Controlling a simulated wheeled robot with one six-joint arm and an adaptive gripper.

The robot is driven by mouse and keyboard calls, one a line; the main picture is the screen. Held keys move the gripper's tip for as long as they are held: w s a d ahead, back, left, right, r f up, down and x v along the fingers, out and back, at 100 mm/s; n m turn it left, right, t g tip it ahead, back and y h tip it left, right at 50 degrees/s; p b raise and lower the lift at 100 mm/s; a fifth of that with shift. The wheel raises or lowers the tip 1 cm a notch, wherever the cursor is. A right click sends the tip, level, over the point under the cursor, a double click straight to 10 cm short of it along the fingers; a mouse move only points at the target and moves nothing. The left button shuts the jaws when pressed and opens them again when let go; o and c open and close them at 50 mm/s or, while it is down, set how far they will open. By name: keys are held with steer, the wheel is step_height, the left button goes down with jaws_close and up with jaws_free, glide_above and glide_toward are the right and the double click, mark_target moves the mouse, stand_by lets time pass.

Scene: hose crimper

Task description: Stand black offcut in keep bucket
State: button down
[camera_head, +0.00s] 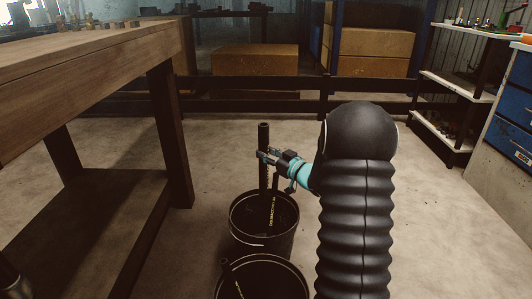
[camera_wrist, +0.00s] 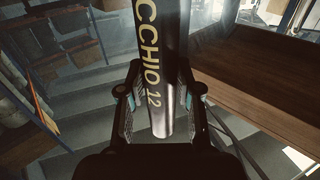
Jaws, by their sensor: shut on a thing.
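The black offcut (camera_head: 264,140) is a straight hose length held upright by my gripper (camera_head: 270,158) in the head view. Its lower part reaches down to about the back rim of the farther black bucket (camera_head: 237,229); I cannot tell whether its end is inside. In the wrist view the offcut (camera_wrist: 160,65) bears yellow lettering and lies between the two fingers of my gripper (camera_wrist: 162,95), which is shut on it. Another dark hose piece (camera_head: 273,210) with yellow marks shows in the farther bucket. No label tells which bucket is the keep one.
A nearer black bucket (camera_head: 290,268) stands in front, with a black hose piece (camera_head: 231,273) leaning in it. A wooden workbench (camera_head: 120,48) stands at the left. Shelves (camera_head: 455,85) and a blue drawer cabinet (camera_head: 510,140) are at the right. Floor right of the buckets is clear.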

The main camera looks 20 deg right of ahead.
steer(key=b, duration=0.3)
glide_above(267, 200)
steer(key=shift+f, duration=10.05)
steer(key=c, duration=0.7)
jaws_free()
steer(key=v, duration=1.2)
steer(key=shift+f, duration=0.1)
